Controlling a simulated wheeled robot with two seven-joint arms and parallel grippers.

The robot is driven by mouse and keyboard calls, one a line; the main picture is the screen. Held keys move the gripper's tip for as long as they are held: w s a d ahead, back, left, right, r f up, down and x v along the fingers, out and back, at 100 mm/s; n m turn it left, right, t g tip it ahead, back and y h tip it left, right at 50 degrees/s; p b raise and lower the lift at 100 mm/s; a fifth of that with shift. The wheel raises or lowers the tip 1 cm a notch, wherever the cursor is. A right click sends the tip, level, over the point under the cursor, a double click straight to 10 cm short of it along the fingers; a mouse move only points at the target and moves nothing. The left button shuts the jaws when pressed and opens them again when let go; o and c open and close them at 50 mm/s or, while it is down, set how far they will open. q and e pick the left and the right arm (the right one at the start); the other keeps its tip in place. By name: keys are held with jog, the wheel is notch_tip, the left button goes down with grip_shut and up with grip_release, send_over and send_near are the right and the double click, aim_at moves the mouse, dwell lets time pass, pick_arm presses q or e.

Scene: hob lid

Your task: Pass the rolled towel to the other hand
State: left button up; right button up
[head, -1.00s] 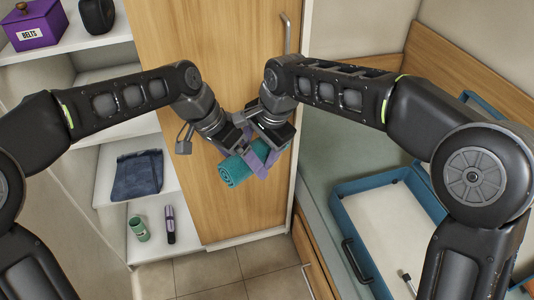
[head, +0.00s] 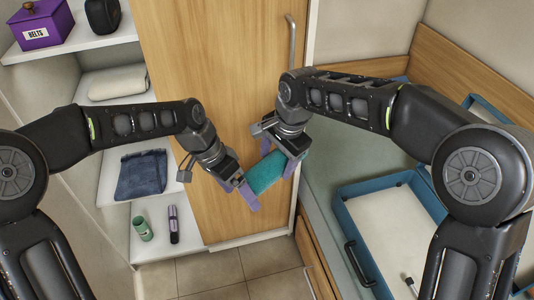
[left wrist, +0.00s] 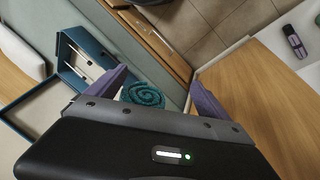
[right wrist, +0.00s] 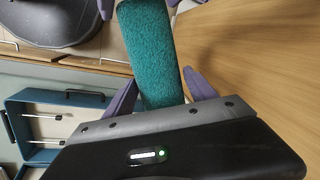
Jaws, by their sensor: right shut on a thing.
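The teal rolled towel (head: 265,173) is held in the air in front of the wooden door. My right gripper (head: 279,158) is shut on it near its upper right end. In the right wrist view the towel (right wrist: 148,50) runs out from between the purple fingers. My left gripper (head: 241,191) is at the towel's lower left end, its fingers apart. In the left wrist view the towel's spiral end (left wrist: 143,94) faces me between the open fingers, nearer the left one. I cannot tell whether a left finger touches it.
Shelves at the left hold a purple box (head: 40,24), a white rolled towel (head: 118,83), a folded blue cloth (head: 141,174), a green container (head: 142,229) and a dark bottle (head: 173,224). The door handle (head: 291,45) is above the grippers.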

jog(key=shift+a+r, duration=0.1)
pick_arm(q)
jog(key=s+d+f+n, duration=0.15)
jog(key=s+f, duration=0.25)
jog(key=f, duration=0.6)
jog(key=s+d+f+n, duration=0.1)
jog(key=s+f+n, duration=0.3)
jog(key=f, duration=0.5)
pick_arm(e)
jog(key=shift+r, duration=0.1)
grip_shut()
jog(key=shift+a, duration=0.1)
pick_arm(q)
jog(key=s+a+f+n+t, duration=0.1)
jog(key=s+a+f+n, duration=0.1)
jog(key=s+f+n, duration=0.3)
jog(key=s+f, duration=0.4)
jog(key=s, duration=0.3)
jog(key=shift+s+f, duration=0.25)
jog(key=shift+s, duration=0.05)
